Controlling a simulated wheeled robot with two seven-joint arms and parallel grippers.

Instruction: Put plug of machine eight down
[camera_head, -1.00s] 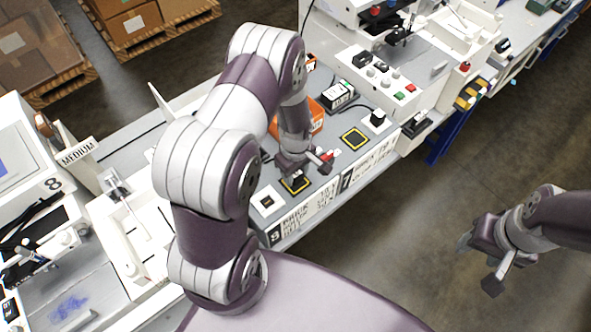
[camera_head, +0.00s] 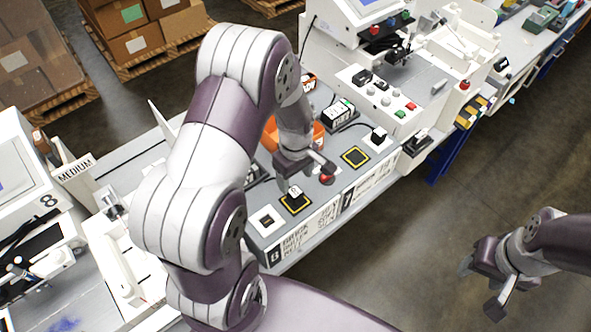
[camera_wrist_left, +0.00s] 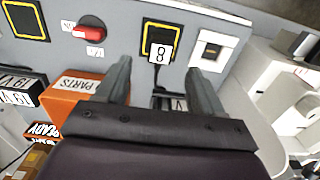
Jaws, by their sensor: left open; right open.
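The plug of machine eight (camera_head: 295,191), with a white label reading 8, stands on the yellow-edged black pad (camera_head: 296,207) at the front of the bench. In the left wrist view the label of the plug (camera_wrist_left: 160,53) lies in front of the pad (camera_wrist_left: 157,27), between and just beyond the fingertips. My left gripper (camera_head: 295,182) is open above the plug; in the left wrist view its fingers (camera_wrist_left: 159,72) are apart with a clear gap on both sides. My right gripper (camera_head: 480,286) is open and empty over the floor at right.
A white socket plate (camera_head: 267,221) lies left of the pad and a red switch (camera_head: 327,178) right of it. An orange parts bin (camera_wrist_left: 73,92) and black boxes stand behind. Another yellow-edged pad (camera_head: 355,157) is free. Machine 8 (camera_head: 30,190) stands at left.

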